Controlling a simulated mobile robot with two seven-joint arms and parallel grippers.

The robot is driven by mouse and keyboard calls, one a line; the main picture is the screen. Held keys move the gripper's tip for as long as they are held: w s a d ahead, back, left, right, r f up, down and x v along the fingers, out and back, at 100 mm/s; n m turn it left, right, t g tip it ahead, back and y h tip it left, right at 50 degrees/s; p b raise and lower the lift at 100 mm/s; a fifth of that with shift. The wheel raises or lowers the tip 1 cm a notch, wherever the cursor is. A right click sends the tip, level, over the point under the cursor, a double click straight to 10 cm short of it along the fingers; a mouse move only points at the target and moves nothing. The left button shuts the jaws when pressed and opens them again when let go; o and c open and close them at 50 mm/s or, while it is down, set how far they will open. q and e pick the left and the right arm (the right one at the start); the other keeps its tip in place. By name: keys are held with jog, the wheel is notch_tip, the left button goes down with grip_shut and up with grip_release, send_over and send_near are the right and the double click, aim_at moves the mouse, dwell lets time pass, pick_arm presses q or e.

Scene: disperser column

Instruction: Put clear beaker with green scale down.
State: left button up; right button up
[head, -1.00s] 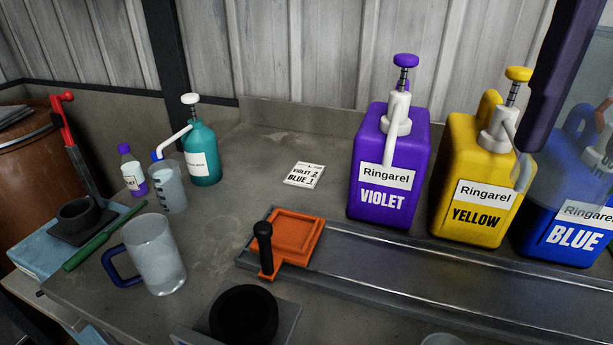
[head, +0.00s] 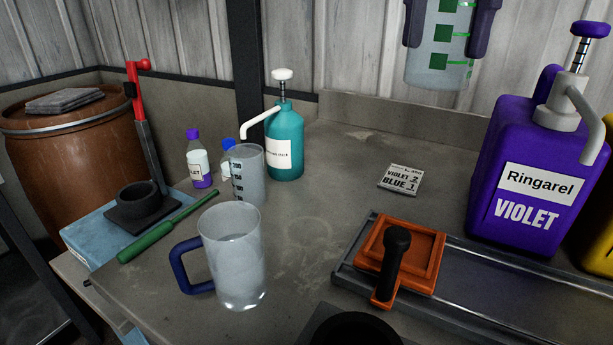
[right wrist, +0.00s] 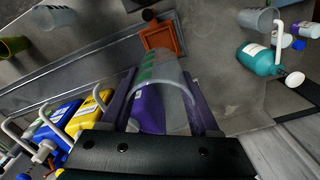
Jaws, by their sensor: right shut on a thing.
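The clear beaker with green scale (head: 440,50) is held up in the air at the top of the head view, above the bench's back edge. Its top is cut off by the frame. My right gripper (head: 452,22) is shut on it, with one dark purple finger on each side. In the right wrist view the beaker (right wrist: 165,78) sits between the fingers of the gripper (right wrist: 160,105), clear of the bench. My left gripper is in neither view.
Free bench (head: 320,150) lies around a label card (head: 401,179). A teal pump bottle (head: 285,145), a grey-scaled beaker (head: 247,175) and a blue-handled jug (head: 235,260) stand left. An orange slide (head: 425,255) on a rail and a violet canister (head: 520,180) stand right.

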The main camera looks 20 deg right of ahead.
jog(key=m, duration=0.1)
jog(key=d+f+m+b, duration=0.1)
jog(key=m, duration=0.1)
jog(key=shift+w+d+f, duration=0.15)
jog(key=shift+w+d, duration=0.05)
jog(key=shift+w, duration=0.2)
jog(key=shift+d+f+m+b, duration=0.15)
jog(key=shift+f+m+b, duration=0.15)
jog(key=shift+f+m, duration=0.1)
send_over(405, 232)
jog(key=s+a, duration=0.2)
notch_tip(405, 232, down, 19)
jog(key=shift+f, duration=0.1)
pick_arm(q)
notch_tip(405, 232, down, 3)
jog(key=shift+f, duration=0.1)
pick_arm(e)
jog(key=shift+d, duration=0.1)
jog(key=shift+f+b, duration=0.2)
jog(key=shift+b, duration=0.2)
jog(key=o, duration=1.4)
jog(key=shift+r, duration=0.1)
jog(key=shift+c, duration=0.2)
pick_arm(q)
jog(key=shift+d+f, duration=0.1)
